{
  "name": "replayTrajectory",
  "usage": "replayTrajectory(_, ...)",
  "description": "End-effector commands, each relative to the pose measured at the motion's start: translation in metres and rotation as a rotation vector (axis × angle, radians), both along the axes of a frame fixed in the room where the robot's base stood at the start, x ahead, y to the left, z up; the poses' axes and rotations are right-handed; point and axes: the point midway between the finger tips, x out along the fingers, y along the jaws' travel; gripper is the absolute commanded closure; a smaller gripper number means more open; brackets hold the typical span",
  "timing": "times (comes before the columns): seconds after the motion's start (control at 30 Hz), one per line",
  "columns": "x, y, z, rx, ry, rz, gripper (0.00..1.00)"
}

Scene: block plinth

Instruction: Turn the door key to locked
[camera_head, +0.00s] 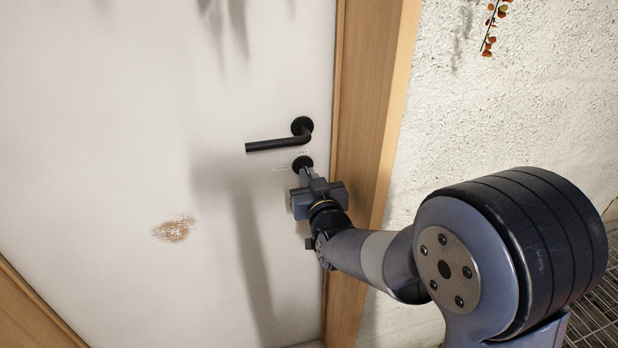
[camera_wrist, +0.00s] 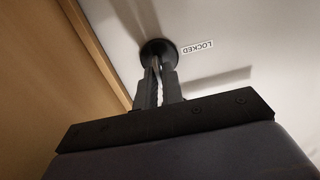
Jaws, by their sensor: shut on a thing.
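The white door (camera_head: 120,120) fills the left of the head view. A round black lock plate (camera_head: 302,163) sits on it below the door handle. My gripper (camera_head: 308,174) reaches up to this plate. In the wrist view my gripper (camera_wrist: 158,84) is shut on the key (camera_wrist: 156,66), of which only a thin pale strip shows between the fingers, in front of the black lock plate (camera_wrist: 158,50). A label reading LOCKED (camera_wrist: 197,47) is beside the plate, upside down in the wrist view. The key's angle is mostly hidden by the fingers.
A black lever handle (camera_head: 278,144) sticks out just above the lock and points left. The wooden door frame (camera_head: 368,100) runs close on the right, with a rough pale wall (camera_head: 500,110) beyond. A sprig of red berries (camera_head: 490,30) hangs at the top right.

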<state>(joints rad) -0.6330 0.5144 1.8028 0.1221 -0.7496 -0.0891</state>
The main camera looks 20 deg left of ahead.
Motion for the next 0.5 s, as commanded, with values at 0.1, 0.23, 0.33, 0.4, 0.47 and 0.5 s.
replayTrajectory(0.1,0.0,-0.0001,0.0,0.0,0.0,0.0,1.0)
replayTrajectory(0.23,0.0,-0.0001,-0.0001,0.001,0.001,0.0,1.0)
replayTrajectory(0.33,0.0,-0.0001,-0.0007,0.006,0.004,0.0,1.0)
replayTrajectory(0.4,0.0,-0.0002,-0.0015,0.015,0.009,0.0,1.0)
replayTrajectory(0.47,0.0001,-0.0003,-0.0022,0.03,0.017,0.0,1.0)
replayTrajectory(0.5,0.0001,-0.0003,-0.0026,0.044,0.024,0.0,1.0)
